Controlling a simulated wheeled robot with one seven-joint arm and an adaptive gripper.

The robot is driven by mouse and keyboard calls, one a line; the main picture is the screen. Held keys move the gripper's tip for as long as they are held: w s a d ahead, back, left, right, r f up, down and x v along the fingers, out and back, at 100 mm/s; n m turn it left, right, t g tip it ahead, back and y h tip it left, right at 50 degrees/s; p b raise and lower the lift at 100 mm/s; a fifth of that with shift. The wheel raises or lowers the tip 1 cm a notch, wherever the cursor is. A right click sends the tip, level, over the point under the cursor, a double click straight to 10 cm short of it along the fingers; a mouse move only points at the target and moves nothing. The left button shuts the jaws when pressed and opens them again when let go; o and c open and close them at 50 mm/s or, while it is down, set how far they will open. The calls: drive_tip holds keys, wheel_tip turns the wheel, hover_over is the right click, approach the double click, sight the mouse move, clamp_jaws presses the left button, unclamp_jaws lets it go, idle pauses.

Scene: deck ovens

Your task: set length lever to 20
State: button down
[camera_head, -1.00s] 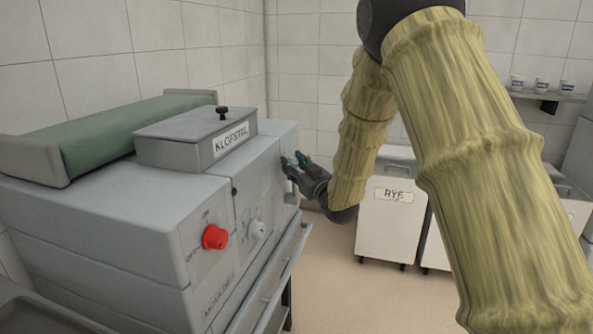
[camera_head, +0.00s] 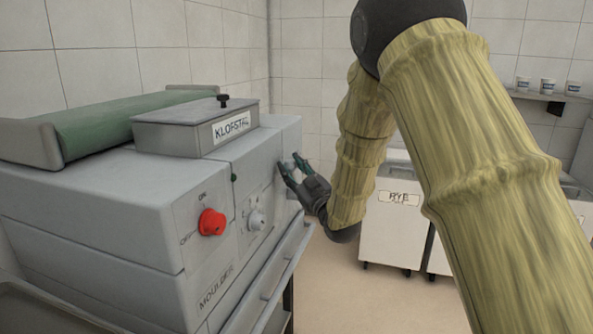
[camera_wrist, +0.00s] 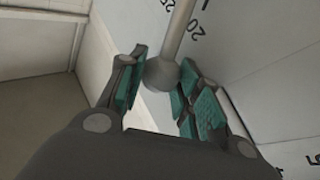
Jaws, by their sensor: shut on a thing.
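The moulder (camera_head: 110,210) is a grey machine on the left in the head view. My gripper (camera_head: 287,167) is at the right part of its front face, with teal finger pads. In the wrist view my gripper (camera_wrist: 160,85) has its pads on both sides of the round grey ball knob of the length lever (camera_wrist: 163,73). The lever's pale rod runs up from the knob, next to a printed "20" (camera_wrist: 195,27) on the panel. In the head view the lever is mostly hidden by my fingers.
A white bin labelled RYE (camera_head: 392,225) stands behind my arm. Cups (camera_head: 547,86) stand on a shelf at right.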

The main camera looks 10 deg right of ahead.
drive_tip(key=shift+f, duration=0.15)
drive_tip(key=c, duration=1.3)
unclamp_jaws()
drive_tip(key=shift+s, duration=0.1)
drive_tip(key=v, duration=1.2)
